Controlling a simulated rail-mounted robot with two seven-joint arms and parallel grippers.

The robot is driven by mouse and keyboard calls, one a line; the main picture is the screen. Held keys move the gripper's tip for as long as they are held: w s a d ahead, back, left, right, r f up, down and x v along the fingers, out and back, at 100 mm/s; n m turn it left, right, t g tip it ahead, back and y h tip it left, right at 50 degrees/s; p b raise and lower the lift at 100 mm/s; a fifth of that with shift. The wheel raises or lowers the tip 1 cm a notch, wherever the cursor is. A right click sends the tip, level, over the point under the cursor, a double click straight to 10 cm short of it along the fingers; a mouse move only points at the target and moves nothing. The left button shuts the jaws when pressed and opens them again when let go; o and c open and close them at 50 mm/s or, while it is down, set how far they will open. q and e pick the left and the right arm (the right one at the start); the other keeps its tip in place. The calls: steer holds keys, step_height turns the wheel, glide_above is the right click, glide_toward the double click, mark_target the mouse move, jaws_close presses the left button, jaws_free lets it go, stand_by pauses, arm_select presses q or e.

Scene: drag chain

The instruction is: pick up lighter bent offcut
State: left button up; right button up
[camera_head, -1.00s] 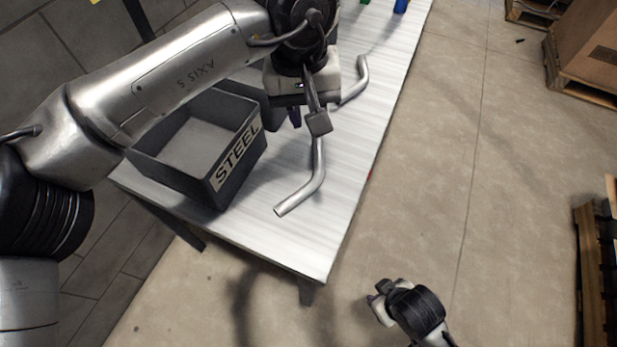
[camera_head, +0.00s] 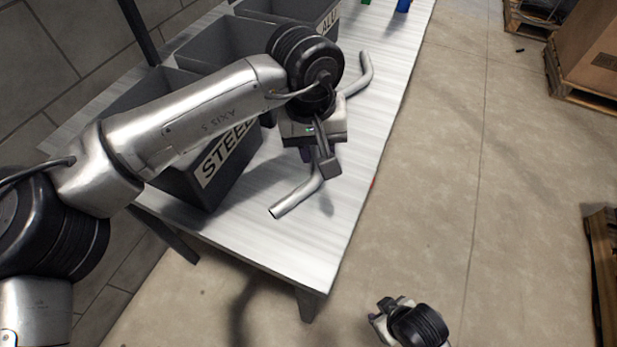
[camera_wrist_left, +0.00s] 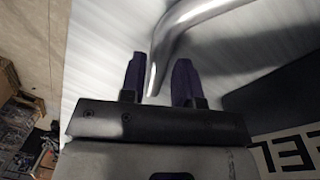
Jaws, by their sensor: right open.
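Two silvery bent pipe offcuts lie on the table. The near one (camera_head: 292,199) shows by its lower arm and bend, its upper part hidden by my left gripper. The far one (camera_head: 365,72) is partly hidden by my left wrist. Which is lighter I cannot tell. My left gripper (camera_head: 317,160) points down over the near offcut. In the left wrist view, its fingers (camera_wrist_left: 159,78) stand apart on either side of a bent offcut (camera_wrist_left: 180,25), with gaps visible. My right gripper (camera_head: 380,312) is open and empty, low beside the table's near end.
A dark bin marked STEEL (camera_head: 190,185) stands left of the near offcut, with more bins behind, one lettered ALU (camera_head: 328,22). Blue (camera_head: 403,5) and green items stand at the table's far end. Pallets (camera_head: 602,250) are at the right.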

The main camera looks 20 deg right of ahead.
arm_select(q)
steer(key=shift+s+d+f, duration=0.1)
steer(key=shift+f, duration=0.8)
arm_select(e)
steer(key=shift+f, duration=0.6)
arm_select(q)
steer(key=shift+r, duration=0.1)
jaws_close()
arm_select(e)
steer(key=shift+a, duration=0.15)
arm_select(q)
steer(key=shift+r, duration=0.1)
arm_select(e)
steer(key=shift+r, duration=0.1)
